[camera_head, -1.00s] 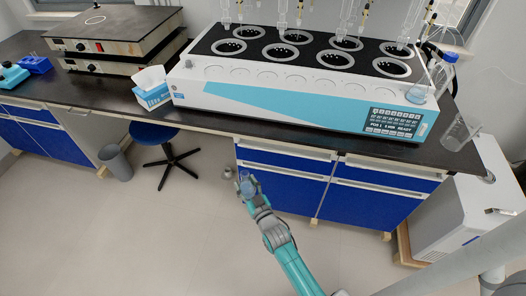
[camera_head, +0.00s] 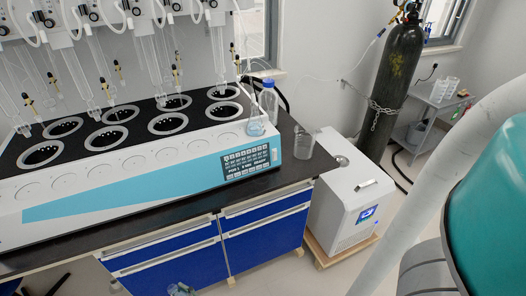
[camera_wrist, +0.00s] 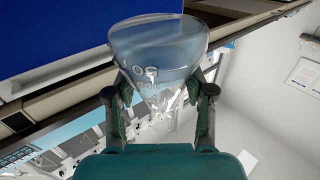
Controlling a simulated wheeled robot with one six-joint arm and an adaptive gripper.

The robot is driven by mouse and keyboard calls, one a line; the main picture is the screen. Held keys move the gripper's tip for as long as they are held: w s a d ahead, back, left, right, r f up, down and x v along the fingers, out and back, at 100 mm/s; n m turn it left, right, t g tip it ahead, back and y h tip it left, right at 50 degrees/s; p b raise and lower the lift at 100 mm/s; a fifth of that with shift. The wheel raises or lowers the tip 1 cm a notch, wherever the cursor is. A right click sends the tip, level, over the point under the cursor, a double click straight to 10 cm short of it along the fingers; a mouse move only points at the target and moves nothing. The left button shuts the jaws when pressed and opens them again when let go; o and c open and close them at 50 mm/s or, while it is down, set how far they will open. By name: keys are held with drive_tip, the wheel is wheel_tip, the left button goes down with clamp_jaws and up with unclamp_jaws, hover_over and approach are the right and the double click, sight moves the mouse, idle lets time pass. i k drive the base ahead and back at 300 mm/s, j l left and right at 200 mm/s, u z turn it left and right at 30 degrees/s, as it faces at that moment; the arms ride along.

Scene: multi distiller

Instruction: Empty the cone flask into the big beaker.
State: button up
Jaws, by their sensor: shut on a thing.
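The cone flask (camera_wrist: 158,45) is clear glass with white markings and a bluish tint. In the wrist view its wide base is at the top and its neck points toward my palm. My gripper (camera_wrist: 163,95) is shut on its narrower part. In the head view the flask and my gripper (camera_head: 181,289) show only at the bottom edge, in front of the blue drawers and below the bench top. The big beaker (camera_head: 304,145) is clear glass and stands upright on the right end of the black bench, apart from my gripper. It looks empty.
A large white and blue distiller (camera_head: 150,180) fills most of the bench, with glassware above it. A small flask (camera_head: 256,124) and a blue-capped bottle (camera_head: 269,98) stand by its right end. A white floor unit (camera_head: 345,195) and a dark gas cylinder (camera_head: 392,85) are right of the bench.

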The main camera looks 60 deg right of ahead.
sight(305, 134)
drive_tip(key=l+z, duration=0.2)
drive_tip(key=z, duration=1.45)
